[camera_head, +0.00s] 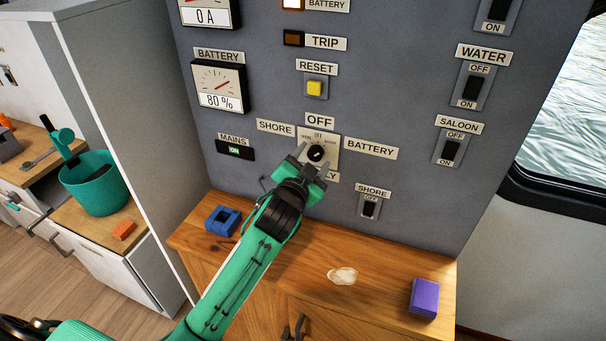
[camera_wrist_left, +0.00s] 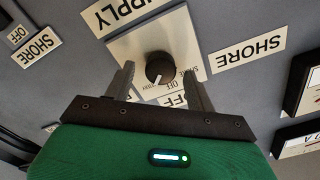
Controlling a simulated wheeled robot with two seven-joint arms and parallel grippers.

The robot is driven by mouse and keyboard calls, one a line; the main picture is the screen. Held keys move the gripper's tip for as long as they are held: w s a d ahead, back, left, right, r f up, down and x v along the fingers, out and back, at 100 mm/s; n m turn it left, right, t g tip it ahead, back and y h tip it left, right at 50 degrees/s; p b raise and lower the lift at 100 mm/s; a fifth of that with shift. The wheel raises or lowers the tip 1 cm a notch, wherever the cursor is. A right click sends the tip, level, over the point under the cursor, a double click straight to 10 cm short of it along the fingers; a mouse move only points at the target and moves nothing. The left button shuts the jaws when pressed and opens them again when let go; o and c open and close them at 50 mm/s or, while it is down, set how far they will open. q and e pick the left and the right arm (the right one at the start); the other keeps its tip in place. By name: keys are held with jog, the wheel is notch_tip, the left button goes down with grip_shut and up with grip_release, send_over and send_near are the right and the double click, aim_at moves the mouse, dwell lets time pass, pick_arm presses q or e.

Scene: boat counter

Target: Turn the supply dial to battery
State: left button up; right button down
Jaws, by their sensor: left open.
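The supply dial (camera_head: 316,153) is a round black knob on a white plate, set in the grey panel. A SHORE label (camera_head: 276,127) is to its left, OFF (camera_head: 319,120) above and BATTERY (camera_head: 371,149) to its right. Its white pointer leans up and right, between OFF and battery; the exact setting is hard to tell. My left gripper (camera_head: 313,164) is open in front of the dial. In the left wrist view, which is nearly upside down, the knob (camera_wrist_left: 160,69) shows between the two fingers (camera_wrist_left: 158,80), with gaps on both sides. My right gripper is out of view.
A yellow reset button (camera_head: 314,88) is above the dial and a shore switch (camera_head: 369,208) below right. The wooden counter (camera_head: 300,255) holds a blue square object (camera_head: 222,220) and a purple block (camera_head: 424,297). A teal pot (camera_head: 90,183) stands at left.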

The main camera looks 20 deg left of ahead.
pick_arm(q)
jog(key=s+b, duration=0.3)
jog(key=s, duration=1)
jog(key=shift+s+a+b, duration=0.2)
jog(key=shift+b, duration=0.1)
